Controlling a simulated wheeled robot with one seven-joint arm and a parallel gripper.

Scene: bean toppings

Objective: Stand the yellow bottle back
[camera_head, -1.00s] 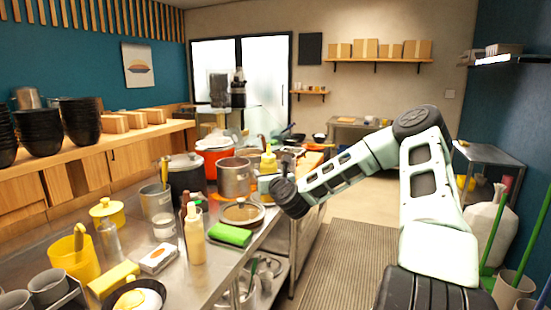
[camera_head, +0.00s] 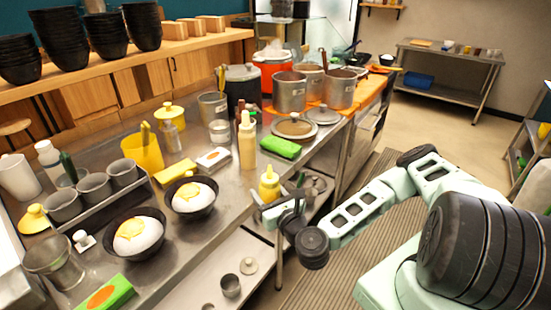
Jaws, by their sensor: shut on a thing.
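The yellow bottle (camera_head: 268,184) is upright with a yellow tip, at the front edge of the steel counter (camera_head: 226,207). My gripper (camera_head: 275,203) reaches it from the right and is shut on it. The fingers partly hide the bottle's lower body. I cannot tell whether its base touches the counter or hangs just off the edge.
Two black bowls with white and yellow food (camera_head: 139,234) (camera_head: 193,194) stand left of the bottle. A pale bottle (camera_head: 247,141) and a green packet (camera_head: 280,147) stand behind it. A lower shelf (camera_head: 208,282) lies below. Bare counter shows between the bowls and bottle.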

